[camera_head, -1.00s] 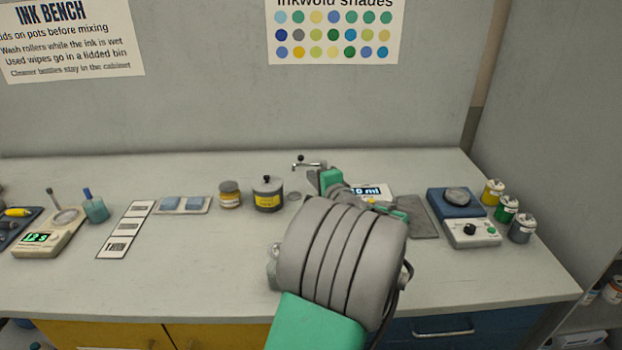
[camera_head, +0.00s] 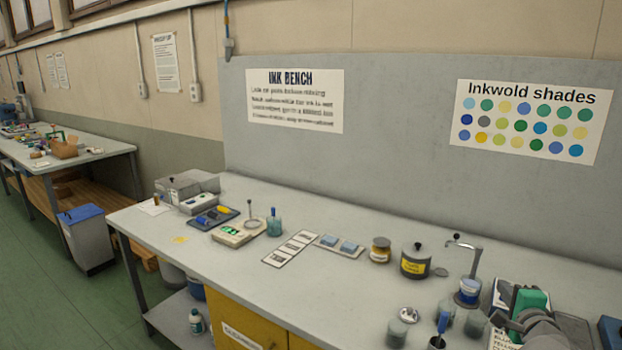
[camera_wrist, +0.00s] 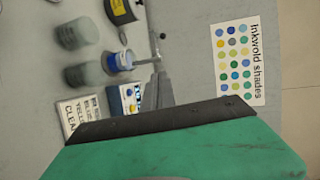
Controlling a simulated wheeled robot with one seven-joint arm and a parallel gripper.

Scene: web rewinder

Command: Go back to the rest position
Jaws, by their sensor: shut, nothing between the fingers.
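My gripper (camera_head: 527,303) is at the lower right of the head view, above the right part of the ink bench (camera_head: 330,275). Its green body also fills the bottom of the wrist view, where the grey fingers (camera_wrist: 161,88) are together with nothing between them. A dispenser with a crank arm (camera_head: 473,260) stands close by, over a jar with a blue band (camera_head: 467,291). The same blue-banded jar shows in the wrist view (camera_wrist: 118,62). My arm hides part of the bench at the lower right corner.
A lidded pot with a yellow label (camera_head: 415,262), an amber jar (camera_head: 380,250), a scale (camera_head: 238,232) and a blue bottle (camera_head: 274,222) stand along the bench. Several small cups stand near my gripper. A blue-lidded bin (camera_head: 85,240) stands on the open green floor at left.

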